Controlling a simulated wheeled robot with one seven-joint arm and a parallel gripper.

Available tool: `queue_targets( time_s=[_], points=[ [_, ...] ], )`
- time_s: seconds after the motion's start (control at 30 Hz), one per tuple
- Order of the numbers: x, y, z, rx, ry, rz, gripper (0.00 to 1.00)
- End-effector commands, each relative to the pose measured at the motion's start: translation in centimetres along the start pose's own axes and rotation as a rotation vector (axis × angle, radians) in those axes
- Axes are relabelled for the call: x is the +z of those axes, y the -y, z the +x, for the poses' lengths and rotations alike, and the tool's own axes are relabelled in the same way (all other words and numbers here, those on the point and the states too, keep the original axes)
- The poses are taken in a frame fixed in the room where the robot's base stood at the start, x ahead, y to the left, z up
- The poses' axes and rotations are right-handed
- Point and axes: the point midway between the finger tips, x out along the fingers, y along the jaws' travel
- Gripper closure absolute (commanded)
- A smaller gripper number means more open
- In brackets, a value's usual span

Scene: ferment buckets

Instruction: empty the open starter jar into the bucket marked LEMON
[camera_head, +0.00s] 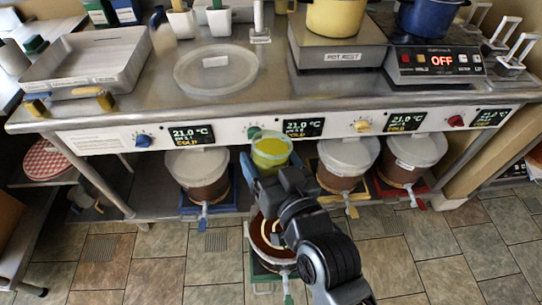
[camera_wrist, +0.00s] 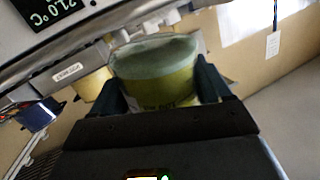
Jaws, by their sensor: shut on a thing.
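The starter jar (camera_head: 271,152), clear with yellow-green contents, is held in front of the bench's control panel. In the wrist view the jar (camera_wrist: 155,72) sits between my two dark fingers, with a label too blurred to read fully. My gripper (camera_wrist: 162,88) is shut on it. In the head view the jar looks about upright. Below it, partly hidden by my arm, stands an open bucket (camera_head: 262,246) with dark red-brown contents. I cannot read LEMON on any bucket in the head view.
Lidded buckets stand under the bench: one (camera_head: 198,172) at left, two (camera_head: 346,158) (camera_head: 415,155) at right. On the bench are a metal tray (camera_head: 88,65), a round clear lid (camera_head: 216,69), a yellow pot (camera_head: 335,17) and a blue pot (camera_head: 428,18).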

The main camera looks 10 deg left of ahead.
Motion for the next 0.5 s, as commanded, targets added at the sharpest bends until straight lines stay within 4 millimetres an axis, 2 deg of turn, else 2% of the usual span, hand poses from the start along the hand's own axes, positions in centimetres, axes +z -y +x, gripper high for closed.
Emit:
queue_targets(
  time_s=[0.5],
  points=[
    [4.4, -0.9, 0.4, 0.002, 0.013, 0.033, 0.69]
  ],
)
